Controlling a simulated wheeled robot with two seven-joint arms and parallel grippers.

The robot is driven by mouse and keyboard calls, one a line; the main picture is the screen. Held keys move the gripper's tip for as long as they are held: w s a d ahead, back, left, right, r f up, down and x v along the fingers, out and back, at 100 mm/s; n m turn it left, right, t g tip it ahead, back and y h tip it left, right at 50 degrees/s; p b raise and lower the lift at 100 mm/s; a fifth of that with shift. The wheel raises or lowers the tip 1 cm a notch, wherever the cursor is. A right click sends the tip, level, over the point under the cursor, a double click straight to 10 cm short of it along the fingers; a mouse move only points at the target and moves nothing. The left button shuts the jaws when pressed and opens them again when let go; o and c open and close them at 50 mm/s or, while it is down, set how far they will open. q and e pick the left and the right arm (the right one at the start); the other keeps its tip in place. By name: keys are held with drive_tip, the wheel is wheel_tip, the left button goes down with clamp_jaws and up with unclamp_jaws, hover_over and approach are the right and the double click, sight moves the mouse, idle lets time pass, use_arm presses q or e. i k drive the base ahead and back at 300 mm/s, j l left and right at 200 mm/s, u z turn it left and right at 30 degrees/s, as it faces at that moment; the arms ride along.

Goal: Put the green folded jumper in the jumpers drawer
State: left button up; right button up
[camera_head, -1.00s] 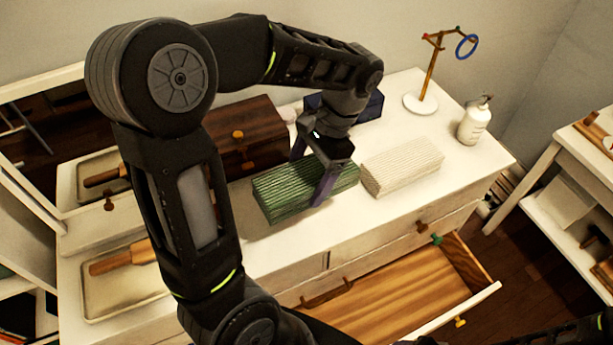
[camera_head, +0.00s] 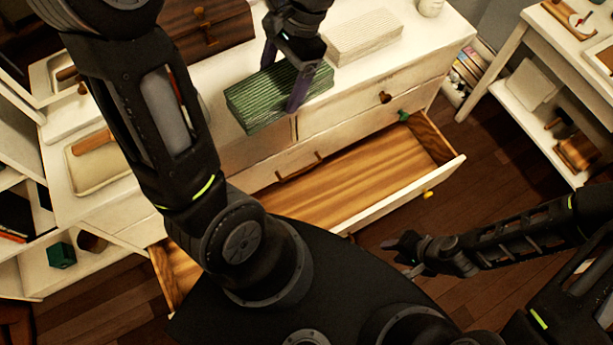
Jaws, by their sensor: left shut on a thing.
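The green folded jumper (camera_head: 262,98) is at the front of the white dresser top (camera_head: 225,170). My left gripper (camera_head: 284,85) is shut on its right part, one finger in front of it. I cannot tell whether the jumper still touches the top. An open, empty drawer (camera_head: 350,180) with a wooden floor is below and to the right of the jumper. A second drawer (camera_head: 170,275) is partly open at the lower left; my arm and body hide most of it. No drawer label is readable. My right gripper (camera_head: 402,255) is over the floor, away from the dresser; its jaws are unclear.
A cream folded cloth (camera_head: 363,37) lies right of the green jumper. A wooden box (camera_head: 210,30) and trays (camera_head: 95,170) are on the left of the dresser. A white side table (camera_head: 515,40) stands at the right, with bare floor (camera_head: 480,155) between.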

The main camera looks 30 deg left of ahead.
sight(319, 211)
drive_tip(key=k+l, duration=0.2)
drive_tip(key=l, duration=0.25)
drive_tip(key=k+l+u, duration=0.1)
drive_tip(key=l, duration=0.35)
drive_tip(key=k+l+u, duration=0.1)
drive_tip(key=k+l, duration=0.25)
